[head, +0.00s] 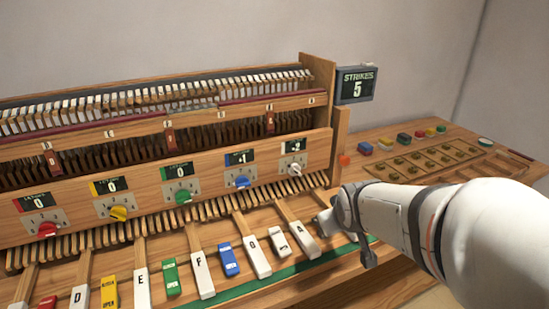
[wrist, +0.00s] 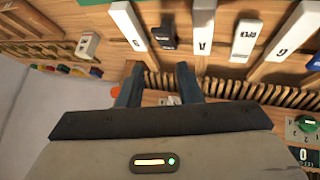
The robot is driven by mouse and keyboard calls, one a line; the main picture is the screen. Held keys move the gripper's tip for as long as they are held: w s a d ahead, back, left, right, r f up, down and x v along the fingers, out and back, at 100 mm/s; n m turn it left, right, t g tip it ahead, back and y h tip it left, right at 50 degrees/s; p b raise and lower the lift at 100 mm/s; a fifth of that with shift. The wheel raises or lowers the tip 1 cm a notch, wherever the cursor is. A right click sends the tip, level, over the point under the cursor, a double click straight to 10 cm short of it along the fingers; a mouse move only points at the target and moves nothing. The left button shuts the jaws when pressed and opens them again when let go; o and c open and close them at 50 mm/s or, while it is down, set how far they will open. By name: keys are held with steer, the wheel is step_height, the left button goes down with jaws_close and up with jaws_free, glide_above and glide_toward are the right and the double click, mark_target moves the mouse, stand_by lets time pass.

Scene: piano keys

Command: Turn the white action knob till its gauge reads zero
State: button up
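The white action knob (head: 296,169) sits on a small plate at the right end of the piano's knob panel. Its gauge (head: 293,146) above it shows a 2; the sign before it is too small to read surely. My gripper (head: 345,232) is below and to the right of the knob, over the right end of the keys, and apart from it. In the wrist view my gripper (wrist: 158,76) has its two dark fingers spread with a gap between them. A small pale part shows low between the fingers, mostly hidden; I cannot tell what it is.
Red, yellow, green and blue knobs (head: 242,181) line the panel to the left; the blue gauge shows a 1, the others 0. Keys (head: 257,257) project in front. A strikes display (head: 357,85) reads 5. Trays (head: 440,158) and coloured blocks lie at right.

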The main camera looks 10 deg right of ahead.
mark_target(296, 172)
steer(key=w+f+n+t+b, duration=0.1)
steer(key=w, duration=0.2)
steer(key=w+f+n+t+y+b, duration=0.1)
steer(key=w+t, duration=0.1)
steer(key=w, duration=0.2)
steer(key=w+n+t+b, duration=0.2)
steer(key=w, duration=0.1)
steer(key=shift+w+d+f, duration=0.2)
steer(key=shift+w+f, duration=0.1)
steer(key=shift+f, duration=0.1)
steer(key=w+n+t+y+b, duration=0.1)
steer(key=w+a+n+t+y+b, duration=0.1)
steer(key=w, duration=0.1)
steer(key=w+n+t+y+b, duration=0.1)
steer(key=n, duration=0.1)
steer(key=shift+w+a+f+y, duration=0.25)
steer(key=shift+a+f+y, duration=0.1)
steer(key=shift+f+y, duration=0.05)
steer(key=w+a, duration=0.1)
steer(key=w, duration=0.1)
steer(key=w+a+n+t+y, duration=0.1)
steer(key=w, duration=0.2)
steer(key=w+a+y, duration=0.1)
steer(key=w, duration=0.2)
steer(key=shift+a+r+n, duration=0.2)
steer(key=shift+a+n, duration=0.2)
